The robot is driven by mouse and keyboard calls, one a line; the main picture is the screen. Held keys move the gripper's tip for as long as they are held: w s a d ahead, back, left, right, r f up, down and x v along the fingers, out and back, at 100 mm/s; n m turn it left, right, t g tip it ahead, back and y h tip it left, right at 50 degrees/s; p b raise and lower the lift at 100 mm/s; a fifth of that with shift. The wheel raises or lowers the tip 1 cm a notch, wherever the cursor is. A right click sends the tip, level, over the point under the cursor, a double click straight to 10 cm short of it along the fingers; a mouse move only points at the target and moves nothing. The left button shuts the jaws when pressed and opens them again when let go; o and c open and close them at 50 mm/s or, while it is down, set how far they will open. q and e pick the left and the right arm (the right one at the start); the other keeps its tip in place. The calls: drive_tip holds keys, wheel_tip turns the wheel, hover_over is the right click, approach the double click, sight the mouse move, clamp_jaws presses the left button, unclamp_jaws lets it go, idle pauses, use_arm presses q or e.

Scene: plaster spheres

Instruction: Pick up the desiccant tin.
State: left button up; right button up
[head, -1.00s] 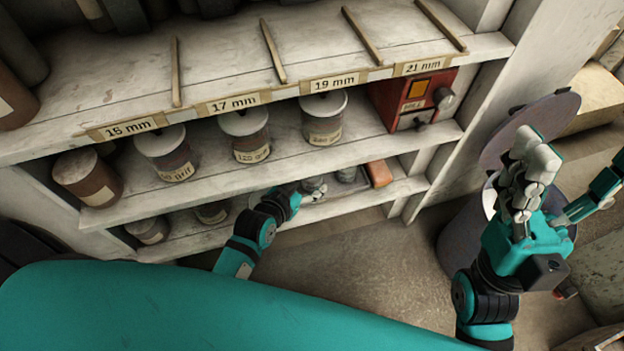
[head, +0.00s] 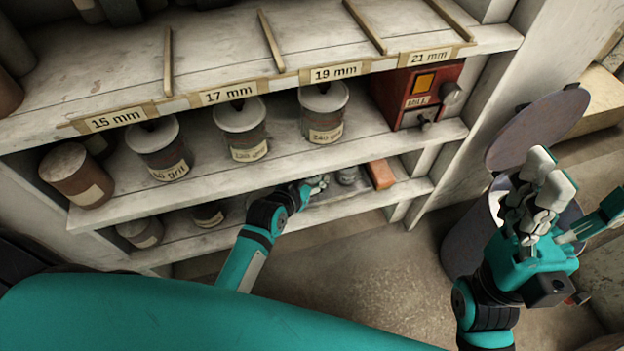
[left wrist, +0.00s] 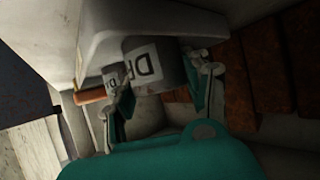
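A grey tin with a white label showing a large "D" (left wrist: 148,68) is in the left wrist view, between the fingers of my left gripper (left wrist: 165,100). One finger is on each side of it; I cannot tell whether they touch it. A second, similar tin with a "D" label (left wrist: 112,75) stands beyond the left finger. In the head view my left gripper (head: 314,186) is at the lower shelf, just left of a small grey tin (head: 347,175). My right gripper (head: 565,210) is open and empty at the right, in front of the bin.
An orange block (head: 381,174) lies right of the small tin. The shelf board (head: 325,140) is close above the left gripper and carries grit tins and a red mill box (head: 412,95). A grey bin with a raised lid (head: 535,125) stands at the right.

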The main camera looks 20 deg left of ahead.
use_arm(q)
drive_tip(key=c, duration=0.5)
